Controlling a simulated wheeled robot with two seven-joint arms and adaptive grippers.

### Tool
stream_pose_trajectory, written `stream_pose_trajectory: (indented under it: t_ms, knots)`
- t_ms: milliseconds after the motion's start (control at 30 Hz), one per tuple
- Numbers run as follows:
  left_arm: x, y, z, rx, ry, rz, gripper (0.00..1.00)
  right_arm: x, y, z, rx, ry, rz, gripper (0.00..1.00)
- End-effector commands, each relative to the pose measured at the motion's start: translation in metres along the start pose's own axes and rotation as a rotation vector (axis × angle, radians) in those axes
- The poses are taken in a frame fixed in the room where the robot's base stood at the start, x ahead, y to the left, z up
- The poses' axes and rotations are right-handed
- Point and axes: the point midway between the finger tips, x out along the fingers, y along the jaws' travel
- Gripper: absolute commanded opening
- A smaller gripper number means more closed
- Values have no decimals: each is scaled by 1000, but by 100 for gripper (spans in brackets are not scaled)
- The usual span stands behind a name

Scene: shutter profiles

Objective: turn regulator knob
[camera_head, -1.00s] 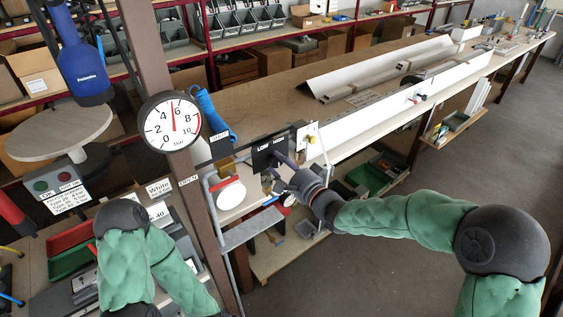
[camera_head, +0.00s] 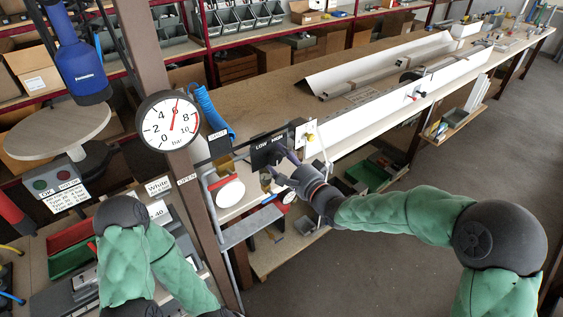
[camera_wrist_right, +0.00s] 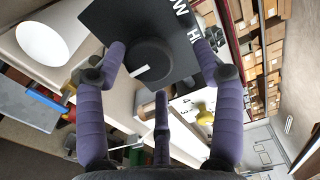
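The black regulator knob (camera_wrist_right: 151,60) with a white pointer mark sits on a black plate (camera_wrist_right: 110,22) in the right wrist view. In the head view the plate (camera_head: 268,150) reads LOW and HIGH. My right gripper (camera_wrist_right: 160,58) is open, with one finger on each side of the knob and a third below it; I cannot tell whether they touch it. It also shows at the plate in the head view (camera_head: 284,165). The round pressure gauge (camera_head: 168,121) has its red needle near 6 bar.
A brown post (camera_head: 196,205) stands left of the plate. A white disc-shaped part (camera_head: 229,193) is below it. A long workbench (camera_head: 245,112) with white profiles (camera_head: 440,83) runs to the back right. The floor (camera_head: 400,265) at right is clear.

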Motion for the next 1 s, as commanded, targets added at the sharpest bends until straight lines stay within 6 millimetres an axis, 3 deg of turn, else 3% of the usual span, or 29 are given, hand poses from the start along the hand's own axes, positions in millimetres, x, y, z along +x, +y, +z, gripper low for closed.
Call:
stream_pose_trajectory:
  t_ms: [367,800,1000]
  knots:
    - [0,0,0,0,0,0,40,-7,4,3,2,-5,9,68]
    - [0,0,0,0,0,0,40,-86,2,0,0,0,6,68]
    - [0,0,0,0,0,0,40,-112,2,0,0,-1,4,68]
